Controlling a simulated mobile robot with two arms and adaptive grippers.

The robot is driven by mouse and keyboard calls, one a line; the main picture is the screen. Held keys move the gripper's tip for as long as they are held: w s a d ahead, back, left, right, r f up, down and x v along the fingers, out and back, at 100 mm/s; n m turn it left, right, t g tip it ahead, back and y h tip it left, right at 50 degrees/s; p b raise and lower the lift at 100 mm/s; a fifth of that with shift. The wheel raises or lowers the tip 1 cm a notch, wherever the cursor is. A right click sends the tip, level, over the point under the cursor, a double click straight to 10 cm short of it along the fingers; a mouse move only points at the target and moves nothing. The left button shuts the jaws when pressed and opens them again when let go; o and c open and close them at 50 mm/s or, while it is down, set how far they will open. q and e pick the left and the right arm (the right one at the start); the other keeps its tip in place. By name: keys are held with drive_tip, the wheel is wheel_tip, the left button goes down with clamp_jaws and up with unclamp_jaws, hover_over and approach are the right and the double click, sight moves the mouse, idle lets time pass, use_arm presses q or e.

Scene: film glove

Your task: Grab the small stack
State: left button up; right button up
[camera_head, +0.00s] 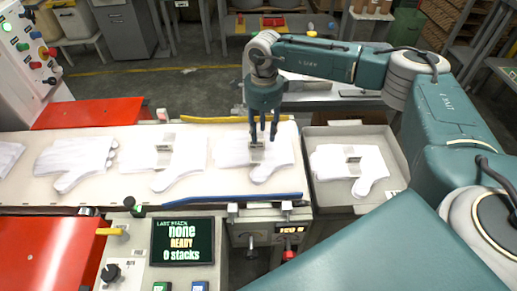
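Stacks of white gloves lie in a row on the pale conveyor belt (125,190). The rightmost stack on the belt (270,166) is under my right gripper (263,137), which points straight down with its fingers apart and its tips close above the stack's grey clip. I cannot tell whether the fingertips touch it. Another glove stack (168,174) with a grey clip lies to the left, then a glove (72,163) with no clip showing. One more clipped stack (372,171) lies in the grey tray (330,204) at the belt's right end. Which stack is smallest is unclear. My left gripper is out of view.
A control panel with a screen reading "none READY 0 stacks" (182,241) stands in front of the belt. A blue rail (240,196) edges the belt's front and a yellow one (215,120) its back. A metal table (310,102) stands behind.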

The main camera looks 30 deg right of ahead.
sight(259, 141)
drive_tip(key=shift+a+f, duration=0.25)
drive_tip(key=shift+f, duration=0.35)
drive_tip(key=f, duration=0.1)
drive_tip(key=f+p, duration=0.1)
drive_tip(key=f, duration=0.1)
drive_tip(key=shift+w+a+f+p, duration=0.15)
drive_tip(key=shift+a+f+p, duration=0.15)
drive_tip(key=shift+a, duration=0.05)
drive_tip(key=shift+f, duration=0.5)
drive_tip(key=shift+c, duration=0.3)
clamp_jaws()
